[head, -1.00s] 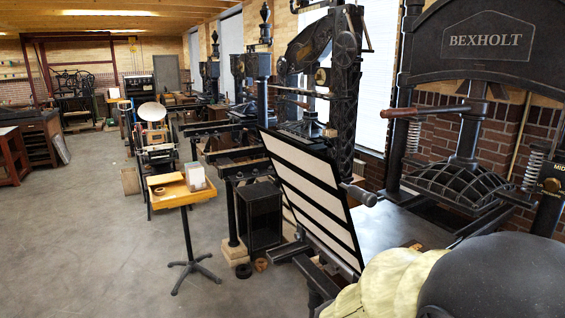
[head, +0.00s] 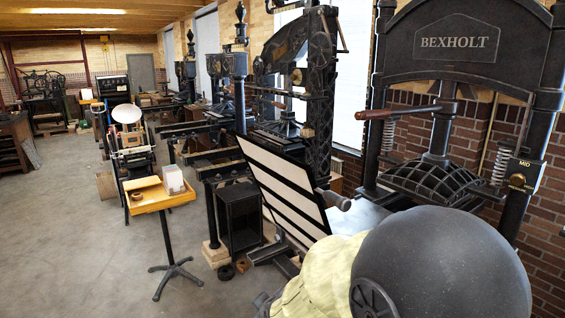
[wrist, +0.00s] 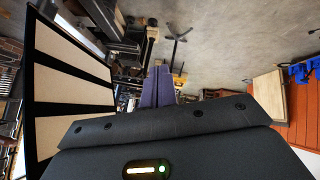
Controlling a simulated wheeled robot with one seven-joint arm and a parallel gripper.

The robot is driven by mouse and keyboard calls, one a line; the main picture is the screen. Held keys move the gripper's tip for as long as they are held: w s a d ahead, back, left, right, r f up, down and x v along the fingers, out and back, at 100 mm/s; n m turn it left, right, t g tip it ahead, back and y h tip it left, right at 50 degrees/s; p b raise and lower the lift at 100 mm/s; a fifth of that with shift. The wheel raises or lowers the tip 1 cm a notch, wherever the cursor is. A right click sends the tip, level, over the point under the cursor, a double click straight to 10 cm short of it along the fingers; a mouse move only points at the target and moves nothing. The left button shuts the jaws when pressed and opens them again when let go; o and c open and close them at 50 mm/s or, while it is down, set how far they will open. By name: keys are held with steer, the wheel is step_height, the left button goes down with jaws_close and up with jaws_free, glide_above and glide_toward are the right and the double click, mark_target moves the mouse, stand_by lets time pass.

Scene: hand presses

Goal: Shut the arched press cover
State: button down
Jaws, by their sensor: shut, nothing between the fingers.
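The press cover (head: 287,190) is a black frame with several cream panels. It stands raised and steeply tilted at the near end of the arched press marked BEXHOLT (head: 458,45). Its lower edge is partly hidden behind my arm in the head view. In the wrist view the cover (wrist: 62,88) fills the left side. My gripper (wrist: 158,72) shows there as two purple-blue fingers, shut and empty, to the right of the cover with a gap in the picture. My gripper is not visible in the head view.
The press bed (head: 358,216) is partly hidden by my arm. A wooden handle (head: 398,113) sticks out left from the press. A small yellow stand (head: 150,202) holds a white box. More presses line the wall behind. Grey floor at the left is open.

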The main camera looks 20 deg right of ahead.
steer(key=w+a+r+n+t+h+p, duration=0.1)
steer(key=w+r+n+t, duration=0.25)
steer(key=r, duration=0.35)
steer(key=w+r+n+t+h+p, duration=0.2)
steer(key=w+r+n+t, duration=0.15)
steer(key=r, duration=0.25)
step_height(320, 180, up, 11)
steer(key=s+d+n+t+h+p, duration=0.1)
steer(key=n+t+h+p, duration=0.1)
steer(key=h, duration=0.4)
steer(key=shift+s+d+f+n+t, duration=0.25)
steer(key=shift+d+n+t, duration=0.15)
steer(key=shift+t, duration=0.2)
steer(key=shift+r, duration=0.1)
steer(key=p, duration=0.5)
glide_toward(285, 156)
steer(key=w+a, duration=0.1)
steer(key=w, duration=0.2)
steer(key=w+d+p, duration=0.1)
steer(key=w+d+r+p, duration=0.1)
steer(key=d, duration=0.1)
steer(key=shift+d+r, duration=0.1)
steer(key=shift+r, duration=0.05)
